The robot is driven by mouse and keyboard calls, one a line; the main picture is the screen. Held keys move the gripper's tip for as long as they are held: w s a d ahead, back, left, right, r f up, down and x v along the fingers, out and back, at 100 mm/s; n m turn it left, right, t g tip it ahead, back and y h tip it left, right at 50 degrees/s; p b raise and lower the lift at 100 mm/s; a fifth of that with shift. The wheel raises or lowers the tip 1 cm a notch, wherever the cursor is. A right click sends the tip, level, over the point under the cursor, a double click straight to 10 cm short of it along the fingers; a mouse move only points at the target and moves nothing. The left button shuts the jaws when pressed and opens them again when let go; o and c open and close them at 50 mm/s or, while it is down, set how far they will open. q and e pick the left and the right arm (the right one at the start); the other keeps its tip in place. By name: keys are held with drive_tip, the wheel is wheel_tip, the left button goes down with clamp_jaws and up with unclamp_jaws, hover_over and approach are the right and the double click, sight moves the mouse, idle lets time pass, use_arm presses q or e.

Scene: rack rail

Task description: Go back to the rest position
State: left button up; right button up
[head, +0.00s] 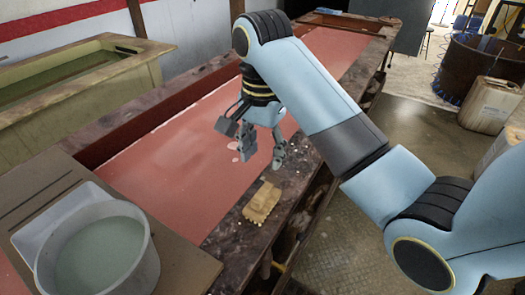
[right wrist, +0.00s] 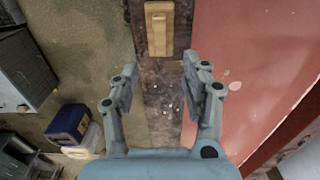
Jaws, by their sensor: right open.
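My right arm reaches in from the right of the head view. Its right gripper (head: 263,163) hangs fingers down above the table's dark front edge, open and empty. In the right wrist view the two fingers of the right gripper (right wrist: 161,68) are spread apart with nothing between them. A tan, wood-like block (head: 262,202) lies on the dark edge, apart from the fingers. The block also shows at the top of the right wrist view (right wrist: 159,28), beyond the fingertips. My left gripper is not in view.
The long red-topped table (head: 170,165) has a grey tub (head: 150,262) on a brown board (head: 45,190) at the near left. A tank (head: 130,75) stands behind. Small pale bits lie near the block. A rusty barrel (head: 475,70) stands far right.

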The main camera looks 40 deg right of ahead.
idle(0.4)
drive_tip(key=s+d+n+t, duration=0.1)
drive_tip(key=s+n+t, duration=0.3)
drive_tip(key=s+n, duration=1.25)
drive_tip(key=s+d+f+m+g+b, duration=0.15)
drive_tip(key=f+b, duration=0.45)
drive_tip(key=f, duration=1.3)
drive_tip(key=s+d+f+m+b, duration=0.1)
drive_tip(key=s+f+b, duration=0.4)
drive_tip(key=f, duration=1.5)
drive_tip(key=s+f+b, duration=0.4)
drive_tip(key=s+f, duration=0.1)
drive_tip(key=f, duration=0.4)
drive_tip(key=s+f+g+b, duration=0.1)
drive_tip(key=s+f+b, duration=0.3)
drive_tip(key=s+f, duration=0.2)
drive_tip(key=s+d+f+b, duration=0.1)
drive_tip(key=s+f+b, duration=0.3)
drive_tip(key=f, duration=0.7)
drive_tip(key=shift+s+f+h, duration=0.3)
drive_tip(key=shift+s+h, duration=0.1)
drive_tip(key=shift+s, duration=0.45)
